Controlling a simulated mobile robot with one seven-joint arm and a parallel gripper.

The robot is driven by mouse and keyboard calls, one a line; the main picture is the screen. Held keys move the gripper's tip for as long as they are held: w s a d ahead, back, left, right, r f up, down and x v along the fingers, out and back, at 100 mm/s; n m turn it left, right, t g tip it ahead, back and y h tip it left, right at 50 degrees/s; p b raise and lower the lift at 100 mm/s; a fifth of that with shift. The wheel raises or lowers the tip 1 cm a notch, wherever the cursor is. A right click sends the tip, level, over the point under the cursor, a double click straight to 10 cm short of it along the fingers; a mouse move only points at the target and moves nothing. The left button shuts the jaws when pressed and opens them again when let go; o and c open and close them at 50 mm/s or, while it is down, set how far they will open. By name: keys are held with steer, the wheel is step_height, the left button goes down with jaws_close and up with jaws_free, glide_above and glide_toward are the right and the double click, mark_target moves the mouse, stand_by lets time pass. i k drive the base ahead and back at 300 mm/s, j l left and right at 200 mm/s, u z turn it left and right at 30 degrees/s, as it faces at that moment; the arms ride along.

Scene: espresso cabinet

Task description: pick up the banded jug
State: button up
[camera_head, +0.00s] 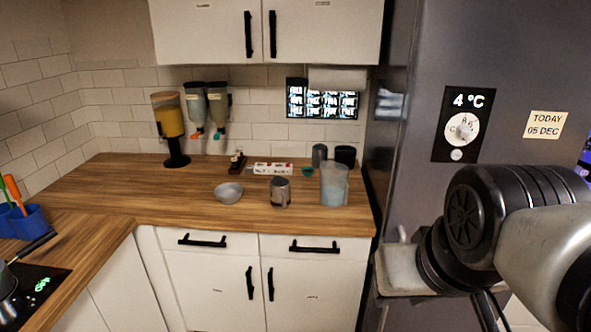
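A small metal jug (280,192) stands upright on the wooden counter (110,195), near the front edge. It looks darker around its upper part; the bands are too small to make out clearly. A larger clear jug (334,186) with pale blue contents stands just to its right. My gripper (392,266) is at the lower right, in front of the grey fridge and beyond the counter's right end. It is well apart from both jugs. Its fingers are partly hidden by my wrist, so its opening cannot be judged.
A grey bowl (229,192) stands left of the metal jug. Behind are a white box (273,168), a grey canister (319,155) and a black cup (345,156). Dispensers (170,122) stand at the back. The fridge (500,60) borders the counter's right end.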

mark_target(279, 190)
steer(key=i+j+z, duration=0.2)
steer(key=z, duration=0.3)
steer(key=i+j+z, duration=0.15)
steer(key=j+z, duration=0.3)
steer(key=i+j, duration=0.1)
steer(key=j, duration=0.4)
steer(key=i+j+z, duration=0.15)
steer(key=j, duration=0.4)
steer(key=i+j, duration=0.1)
steer(key=j, duration=0.4)
steer(key=i+j+z, duration=0.15)
steer(key=j, duration=0.4)
steer(key=k, duration=0.05)
